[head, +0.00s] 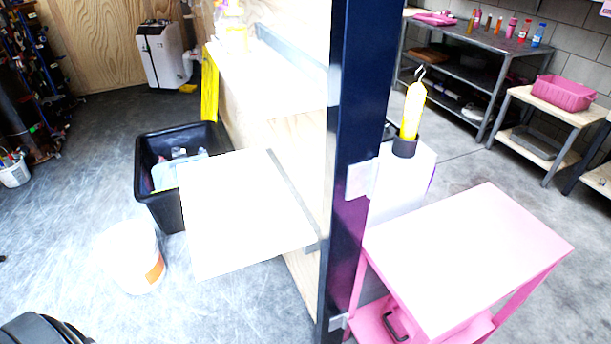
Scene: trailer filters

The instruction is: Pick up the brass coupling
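No brass coupling can be made out in the head view. A brightly lit pale shelf board (245,215) sticks out from the wooden wall, and its top looks bare, though glare washes out detail. A pink cart (470,250) with a pale top stands at the right, and that top also looks bare. Neither of my grippers shows in the view.
A dark blue post (352,130) stands between the board and the cart. A black tub (160,210) with items inside and a white bucket (130,258) stand on the left floor. A metal rack (465,75) and a pink bin (563,93) are at the back right.

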